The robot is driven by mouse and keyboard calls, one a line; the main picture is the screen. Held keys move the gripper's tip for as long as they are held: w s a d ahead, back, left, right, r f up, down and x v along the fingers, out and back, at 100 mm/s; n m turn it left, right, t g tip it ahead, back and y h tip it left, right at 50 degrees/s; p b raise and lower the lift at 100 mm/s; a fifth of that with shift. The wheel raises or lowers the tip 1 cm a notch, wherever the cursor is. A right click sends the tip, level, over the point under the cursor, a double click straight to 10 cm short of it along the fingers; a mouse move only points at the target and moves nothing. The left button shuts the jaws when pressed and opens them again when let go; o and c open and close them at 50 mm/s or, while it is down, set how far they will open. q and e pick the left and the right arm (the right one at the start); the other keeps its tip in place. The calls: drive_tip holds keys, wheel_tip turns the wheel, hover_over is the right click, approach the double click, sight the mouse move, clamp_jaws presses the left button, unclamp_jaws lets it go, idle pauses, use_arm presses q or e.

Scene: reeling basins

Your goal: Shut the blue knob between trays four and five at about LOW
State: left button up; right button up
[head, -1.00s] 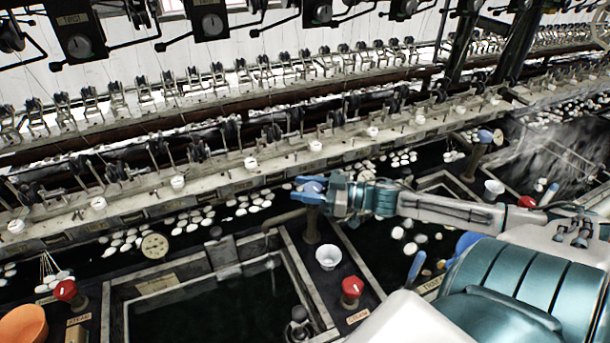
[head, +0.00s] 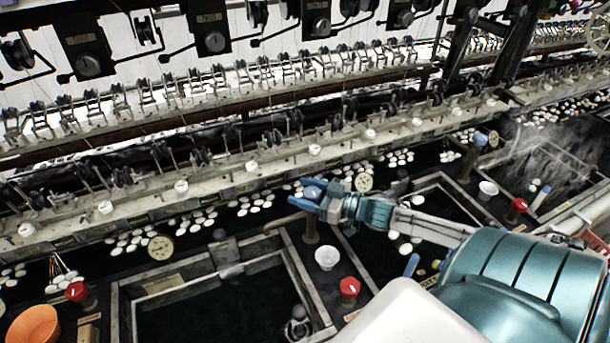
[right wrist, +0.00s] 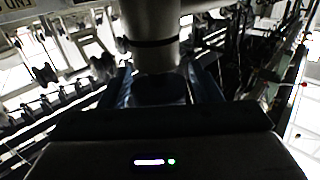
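The blue knob (head: 313,190) stands on a dark post at the walkway between two basins, near the middle of the head view. My right gripper (head: 306,192) has one finger on each side of it and looks shut on it. In the right wrist view the dark blue knob (right wrist: 160,90) sits between the fingers with no clear gap. The knob's pointer and its LOW mark cannot be read. My left gripper is not in view.
A white cup (head: 327,257) and a red knob (head: 349,287) stand on the walkway in front of the post. Water basins (head: 215,310) with cocoons lie around. The reeling rail (head: 262,180) runs behind. Another blue knob (head: 480,139) stands farther right.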

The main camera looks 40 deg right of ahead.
sight(320, 195)
idle(0.3)
drive_tip(key=shift+s+d+r+p, duration=0.1)
drive_tip(key=shift+s+p, duration=0.1)
drive_tip(key=shift+p, duration=0.2)
drive_tip(key=p+v, duration=0.4)
drive_tip(key=v, duration=0.1)
drive_tip(key=shift+s+d+r, duration=0.1)
drive_tip(key=shift+s+r, duration=0.05)
drive_tip(key=v, duration=0.1)
drive_tip(key=p+v, duration=0.1)
drive_tip(key=v, duration=0.1)
drive_tip(key=shift+s+d+f, duration=0.15)
drive_tip(key=shift+s+f, duration=0.05)
drive_tip(key=shift+s, duration=0.1)
drive_tip(key=shift+s+d+f+p, duration=0.1)
drive_tip(key=shift+s+d+p, duration=0.25)
drive_tip(key=shift+s, duration=0.25)
